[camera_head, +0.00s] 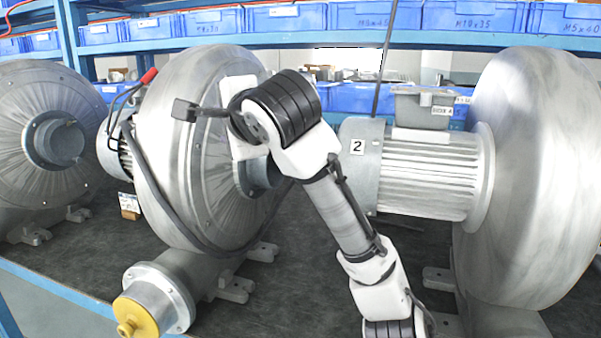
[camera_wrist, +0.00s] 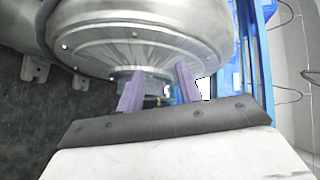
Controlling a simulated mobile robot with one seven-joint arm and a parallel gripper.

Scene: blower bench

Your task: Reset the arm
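My arm (camera_head: 345,215) rises from the lower right of the head view and bends left at a black-ringed joint, in front of the middle blower (camera_head: 190,150). In the wrist view my gripper (camera_wrist: 160,76) shows two purple fingers spread apart, with nothing held between them. The fingers point towards the round hub (camera_wrist: 124,73) of a grey metal blower housing (camera_wrist: 150,35). I cannot tell whether they touch it. In the head view my arm covers part of the middle blower, and the fingertips cannot be made out.
Another blower (camera_head: 50,140) stands at the left. A motor marked 2 (camera_head: 425,175) joins a large housing (camera_head: 535,180) at the right. A pipe with a yellow cap (camera_head: 138,316) is at the front. Blue bins (camera_head: 370,17) line the shelf behind. Dark bench top (camera_head: 300,290) shows between them.

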